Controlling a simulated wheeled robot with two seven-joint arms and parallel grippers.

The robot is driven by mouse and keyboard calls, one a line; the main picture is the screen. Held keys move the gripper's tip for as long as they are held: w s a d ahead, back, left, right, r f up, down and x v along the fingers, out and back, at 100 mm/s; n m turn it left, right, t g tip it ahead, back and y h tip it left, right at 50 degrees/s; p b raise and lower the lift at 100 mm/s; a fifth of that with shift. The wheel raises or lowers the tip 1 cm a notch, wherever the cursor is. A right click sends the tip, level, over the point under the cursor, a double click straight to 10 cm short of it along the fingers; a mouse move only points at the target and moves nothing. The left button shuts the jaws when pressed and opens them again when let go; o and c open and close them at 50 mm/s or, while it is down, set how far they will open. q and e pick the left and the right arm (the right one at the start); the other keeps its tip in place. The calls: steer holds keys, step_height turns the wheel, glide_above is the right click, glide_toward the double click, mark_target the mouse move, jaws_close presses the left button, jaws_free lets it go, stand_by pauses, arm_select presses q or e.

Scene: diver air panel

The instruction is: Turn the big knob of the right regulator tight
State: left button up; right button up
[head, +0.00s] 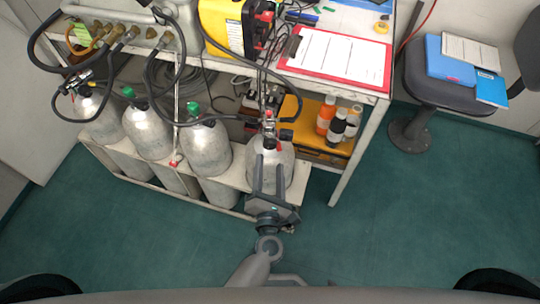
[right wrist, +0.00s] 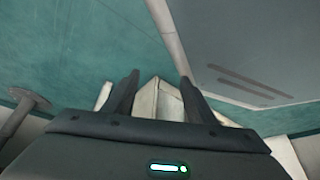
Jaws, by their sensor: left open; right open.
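The right regulator (head: 268,129) sits on top of the rightmost grey cylinder (head: 287,160). It has dark metal parts, black hoses and small red parts. Its big knob cannot be told apart clearly at this size. My left gripper (head: 269,156) is open in front of this cylinder, its two fingers pointing up the picture towards the regulator. The fingertips end just below the regulator in the picture; I cannot tell whether they touch anything. My right gripper (right wrist: 158,84) shows only in the right wrist view, open, with no held object visible between its fingers.
Several more cylinders (head: 148,130) stand to the left in a low white rack (head: 200,201). The bench above holds a red clipboard (head: 335,60) and a yellow case (head: 222,25). A stool (head: 430,88) is at right. The green floor (head: 430,200) is clear.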

arm_select(q)
steer(key=s, duration=1.1)
steer(key=shift+a+r+b, duration=0.15)
steer(key=shift+r+b, duration=0.15)
steer(key=shift+b, duration=0.05)
arm_select(e)
steer(key=shift+w+a+r+t, duration=0.15)
steer(key=shift+w+a+r, duration=0.05)
steer(key=shift+w, duration=0.45)
steer(key=shift+w+a+r+t, duration=0.15)
steer(key=shift+w, duration=0.5)
steer(key=shift+s, duration=0.15)
